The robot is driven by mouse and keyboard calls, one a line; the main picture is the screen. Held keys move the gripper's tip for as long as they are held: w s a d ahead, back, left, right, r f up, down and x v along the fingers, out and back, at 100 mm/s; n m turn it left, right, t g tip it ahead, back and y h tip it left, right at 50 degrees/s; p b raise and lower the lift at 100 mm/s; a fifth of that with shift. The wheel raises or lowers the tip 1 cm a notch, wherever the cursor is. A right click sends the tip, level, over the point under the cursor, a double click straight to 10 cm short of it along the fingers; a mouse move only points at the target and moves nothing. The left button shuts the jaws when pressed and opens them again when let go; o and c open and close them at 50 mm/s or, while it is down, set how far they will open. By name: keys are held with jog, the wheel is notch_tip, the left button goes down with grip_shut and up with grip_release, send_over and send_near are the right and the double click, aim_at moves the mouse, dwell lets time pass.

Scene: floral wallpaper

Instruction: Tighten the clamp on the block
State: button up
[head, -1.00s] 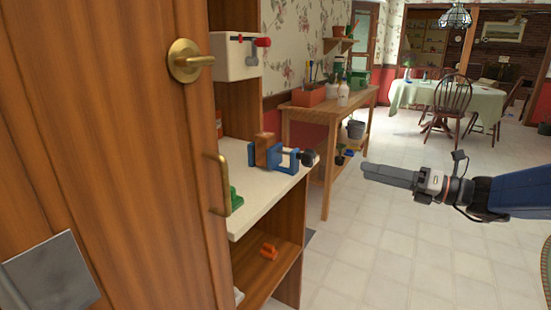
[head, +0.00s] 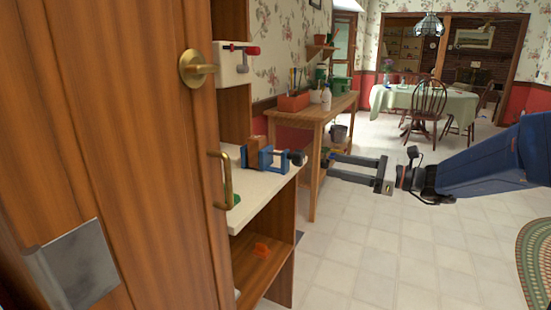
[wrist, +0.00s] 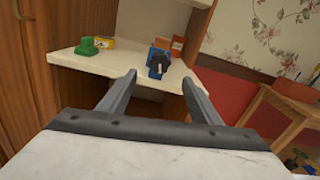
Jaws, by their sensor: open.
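A blue clamp (head: 266,158) with a dark screw knob (head: 297,158) stands on the white shelf, beside a brown wooden block (head: 256,147). Whether its jaws touch the block cannot be told. In the wrist view the clamp (wrist: 157,58) is ahead, knob facing me, with the block (wrist: 177,45) just behind it to the right. My gripper (head: 332,168) is open and empty, to the right of the shelf and apart from the knob. In the wrist view its two fingers (wrist: 158,82) spread on either side below the clamp.
A wooden door (head: 120,150) with a brass handle stands at the left. A green object (wrist: 90,46) and a yellow box (wrist: 104,42) lie on the shelf. A wooden table (head: 325,112) stands behind.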

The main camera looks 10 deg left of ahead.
aim_at(288, 159)
jog(key=x, duration=1.6)
jog(key=shift+w+a+f, duration=0.1)
jog(key=shift+a, duration=0.3)
jog(key=shift+c, duration=0.2)
jog(key=c, duration=1)
